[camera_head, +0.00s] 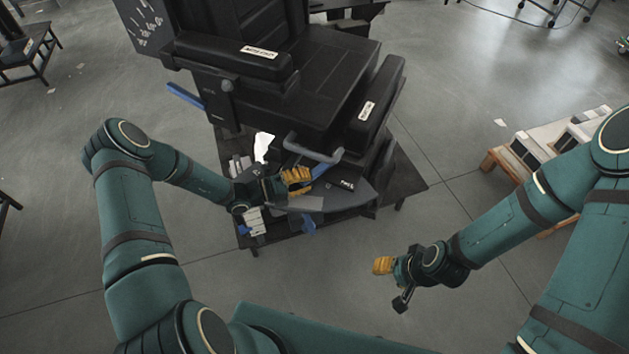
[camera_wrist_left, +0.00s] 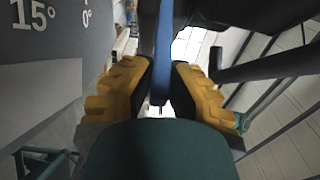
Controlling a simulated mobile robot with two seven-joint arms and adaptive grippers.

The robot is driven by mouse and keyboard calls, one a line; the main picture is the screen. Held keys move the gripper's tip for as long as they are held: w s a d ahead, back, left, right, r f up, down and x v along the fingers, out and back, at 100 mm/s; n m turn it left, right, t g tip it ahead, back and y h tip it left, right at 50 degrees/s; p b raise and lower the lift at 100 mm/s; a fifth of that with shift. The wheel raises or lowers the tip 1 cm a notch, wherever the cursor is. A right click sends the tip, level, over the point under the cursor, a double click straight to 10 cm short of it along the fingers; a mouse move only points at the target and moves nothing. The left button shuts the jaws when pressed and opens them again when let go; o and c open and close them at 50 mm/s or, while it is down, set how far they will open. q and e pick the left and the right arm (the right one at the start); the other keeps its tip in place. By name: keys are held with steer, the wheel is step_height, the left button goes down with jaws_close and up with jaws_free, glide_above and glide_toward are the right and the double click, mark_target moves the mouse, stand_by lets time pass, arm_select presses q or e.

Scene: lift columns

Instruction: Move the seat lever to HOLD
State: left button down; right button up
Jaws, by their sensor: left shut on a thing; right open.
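A black chair-like seat unit (camera_head: 335,80) stands at the top centre of the head view. My left gripper (camera_head: 300,178) is under its front edge, shut on a blue lever (camera_head: 326,166). In the left wrist view the blue lever (camera_wrist_left: 164,50) runs upright between the yellow fingers of my left gripper (camera_wrist_left: 161,85). A grey panel (camera_wrist_left: 60,35) beside it reads 15° and 0°; I see no HOLD mark there. A small white label (camera_head: 347,184) on the dark plate is too small to read. My right gripper (camera_head: 383,265) is open and empty, over bare floor.
Another blue lever (camera_head: 186,96) sticks out at the seat's left side. A dark low platform (camera_head: 405,185) lies under the seat. A wooden-legged stand with white panels (camera_head: 535,150) is at the right.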

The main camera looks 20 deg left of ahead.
arm_select(q)
steer(key=shift+w+r, duration=0.1)
steer(key=c, duration=0.9)
jaws_free()
steer(key=shift+c, duration=0.2)
steer(key=v, duration=1.2)
